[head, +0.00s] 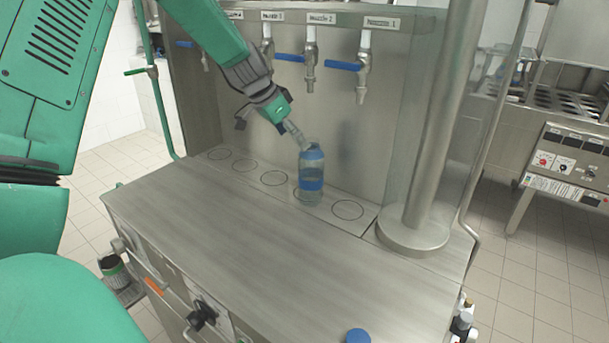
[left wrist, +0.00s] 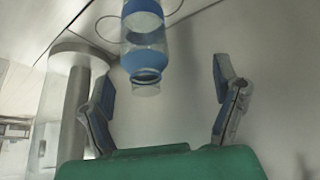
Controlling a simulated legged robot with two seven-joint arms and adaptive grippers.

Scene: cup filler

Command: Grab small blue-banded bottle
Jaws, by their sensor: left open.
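A small clear bottle with blue bands (head: 311,172) stands upright on the steel counter, on one of the marked circles below the nozzles. Its neck and open mouth show between my fingers in the left wrist view (left wrist: 145,55), where the picture is turned upside down. My left gripper (head: 294,129) reaches in from the upper left and is beside the top of the bottle. In the left wrist view its two fingers (left wrist: 165,85) are spread wide on either side of the bottle, apart from it. My right gripper is in neither view.
Several nozzles with blue handles (head: 343,66) hang on the back panel above the bottle. A thick steel post (head: 432,150) stands to the right. A blue cap (head: 357,336) lies at the front edge. The counter (head: 230,235) in front of the bottle is clear.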

